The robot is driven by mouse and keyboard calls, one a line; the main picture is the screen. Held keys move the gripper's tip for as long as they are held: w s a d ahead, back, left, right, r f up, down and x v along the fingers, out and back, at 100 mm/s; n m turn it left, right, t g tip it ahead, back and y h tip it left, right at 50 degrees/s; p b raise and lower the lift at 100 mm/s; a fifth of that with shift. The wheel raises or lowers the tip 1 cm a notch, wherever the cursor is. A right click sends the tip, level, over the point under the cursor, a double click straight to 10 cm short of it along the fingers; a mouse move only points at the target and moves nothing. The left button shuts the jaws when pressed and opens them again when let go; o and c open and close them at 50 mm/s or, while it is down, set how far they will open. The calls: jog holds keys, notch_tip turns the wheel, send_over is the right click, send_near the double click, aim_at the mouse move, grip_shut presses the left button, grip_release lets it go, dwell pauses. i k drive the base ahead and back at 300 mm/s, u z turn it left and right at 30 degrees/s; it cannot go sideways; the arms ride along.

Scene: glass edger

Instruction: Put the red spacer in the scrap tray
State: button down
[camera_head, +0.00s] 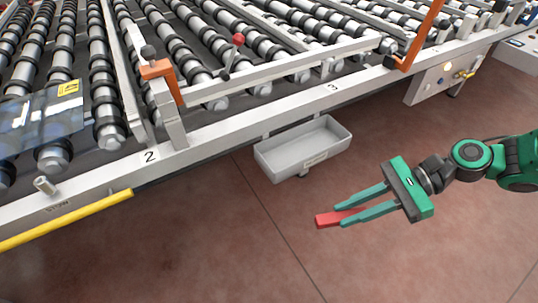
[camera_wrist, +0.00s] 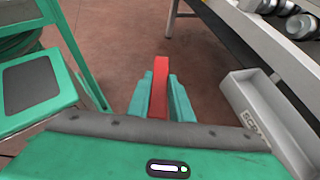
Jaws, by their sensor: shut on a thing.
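The red spacer (camera_head: 327,219) is a small red bar held between the two teal fingers of my gripper (camera_head: 343,213), its end sticking out past the fingertips. It also shows in the wrist view (camera_wrist: 159,88), standing between the fingers. My gripper is shut on it, in the air over the open floor. The scrap tray (camera_head: 303,163) is a light grey open box hung on the front of the conveyor frame, up and left of my gripper in the head view. In the wrist view the scrap tray (camera_wrist: 262,118) is at the right. Its visible inside looks empty.
The roller conveyor (camera_head: 235,127) with its pale frame runs across the back, above the tray. An orange bracket (camera_head: 160,70) and a red-knobbed lever (camera_head: 236,42) stand on it. A yellow bar (camera_head: 70,217) runs along the lower left. The floor below is clear.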

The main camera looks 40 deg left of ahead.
aim_at(287, 159)
jog(key=u, duration=0.75)
jog(key=i, duration=1)
jog(key=z, duration=0.05)
